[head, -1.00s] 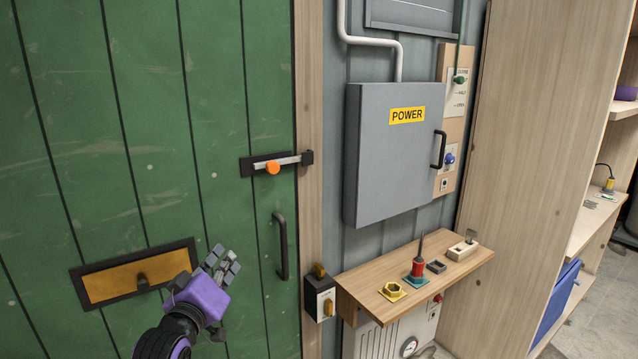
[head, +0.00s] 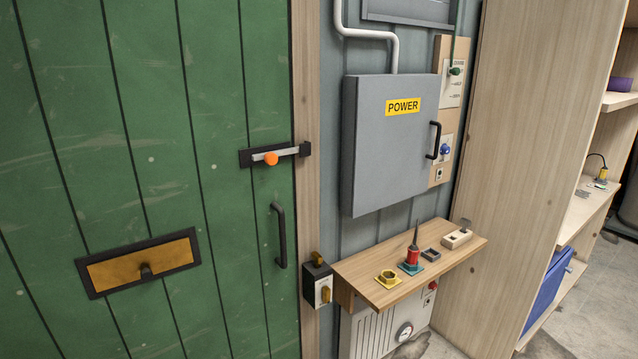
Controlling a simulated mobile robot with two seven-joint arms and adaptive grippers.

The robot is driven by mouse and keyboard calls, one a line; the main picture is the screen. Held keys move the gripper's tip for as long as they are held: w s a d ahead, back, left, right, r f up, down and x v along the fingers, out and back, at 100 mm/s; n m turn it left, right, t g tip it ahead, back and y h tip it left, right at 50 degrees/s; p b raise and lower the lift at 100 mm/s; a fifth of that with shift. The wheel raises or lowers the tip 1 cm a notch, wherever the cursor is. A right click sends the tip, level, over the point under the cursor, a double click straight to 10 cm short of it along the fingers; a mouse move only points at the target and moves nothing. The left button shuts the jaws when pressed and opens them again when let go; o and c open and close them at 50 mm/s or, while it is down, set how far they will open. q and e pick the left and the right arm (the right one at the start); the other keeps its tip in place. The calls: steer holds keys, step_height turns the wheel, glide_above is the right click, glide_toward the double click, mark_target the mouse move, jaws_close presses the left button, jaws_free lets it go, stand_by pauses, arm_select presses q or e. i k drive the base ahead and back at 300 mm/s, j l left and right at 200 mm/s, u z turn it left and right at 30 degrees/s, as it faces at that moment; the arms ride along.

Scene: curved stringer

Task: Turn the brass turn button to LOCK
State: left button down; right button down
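A brass turn button (head: 325,294) sits on the white front plate of a small black box (head: 312,284), low on the wooden door frame to the right of the green door. Its lever looks about upright. The lettering on the plate is too small to read. A second brass-coloured piece (head: 317,258) stands on top of the box. Neither of my grippers is in the head view.
The wooden shelf (head: 450,262) juts out right of the box, holding a red-handled tool (head: 412,255) and small fittings. The green door (head: 120,120) has a black handle (head: 280,235) and an orange-knobbed bolt (head: 270,158). A grey POWER cabinet (head: 385,150) hangs above the shelf.

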mark_target(326, 290)
steer(key=i+l, duration=0.15)
steer(key=l, duration=0.2)
steer(key=i+l, duration=0.2)
steer(key=l, duration=0.2)
steer(key=i+l, duration=0.15)
steer(key=l, duration=0.2)
steer(key=i+l, duration=0.15)
steer(key=l, duration=0.2)
steer(key=i+l, duration=0.2)
steer(key=l, duration=0.2)
steer(key=i+l+u, duration=0.1)
steer(key=l, duration=0.25)
